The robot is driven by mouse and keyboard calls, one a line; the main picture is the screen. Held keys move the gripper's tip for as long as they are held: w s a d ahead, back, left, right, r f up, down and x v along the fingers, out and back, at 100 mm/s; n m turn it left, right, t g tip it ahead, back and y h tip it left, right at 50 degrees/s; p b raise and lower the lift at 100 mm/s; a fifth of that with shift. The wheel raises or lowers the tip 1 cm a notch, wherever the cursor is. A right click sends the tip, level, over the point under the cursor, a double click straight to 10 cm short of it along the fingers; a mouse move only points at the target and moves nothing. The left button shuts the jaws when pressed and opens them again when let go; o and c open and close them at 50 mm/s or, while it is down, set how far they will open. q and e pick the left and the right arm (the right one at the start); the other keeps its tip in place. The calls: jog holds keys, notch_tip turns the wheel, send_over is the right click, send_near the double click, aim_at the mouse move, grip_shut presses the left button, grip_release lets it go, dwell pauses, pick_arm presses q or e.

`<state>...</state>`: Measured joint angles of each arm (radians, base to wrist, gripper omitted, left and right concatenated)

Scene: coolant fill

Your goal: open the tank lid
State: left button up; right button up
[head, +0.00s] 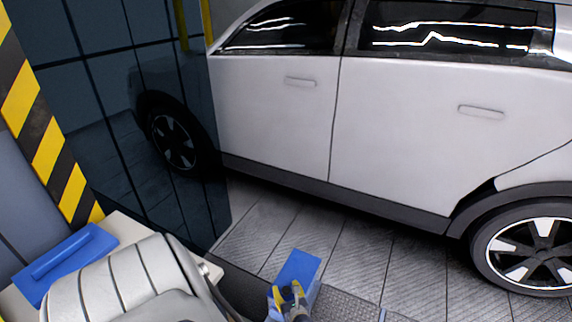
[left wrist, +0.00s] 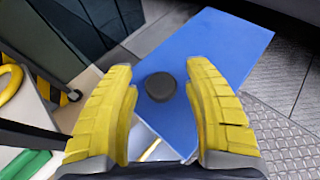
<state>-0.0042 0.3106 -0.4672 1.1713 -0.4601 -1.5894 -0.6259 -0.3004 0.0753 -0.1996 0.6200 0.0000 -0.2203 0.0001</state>
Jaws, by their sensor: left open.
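A blue tank (head: 300,268) stands on the floor at the bottom centre of the head view. Its flat blue top (left wrist: 215,45) fills the middle of the left wrist view. A dark round lid (left wrist: 160,87) sits on that top. My left gripper (head: 289,291) is over the tank. In the left wrist view its yellow fingers (left wrist: 160,76) are open, one on each side of the lid, with gaps between them and it. The lid is hidden in the head view. My right gripper is not in view.
A white car (head: 290,115) stands behind the tank, on metal floor plates (head: 345,250). A dark glossy panel (head: 110,130) and a yellow-black striped post (head: 35,125) stand at left. A blue object (head: 65,262) lies at lower left. A yellow ring (left wrist: 10,82) shows in the left wrist view.

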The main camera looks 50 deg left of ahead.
pick_arm(q)
grip_shut()
dwell(0.4)
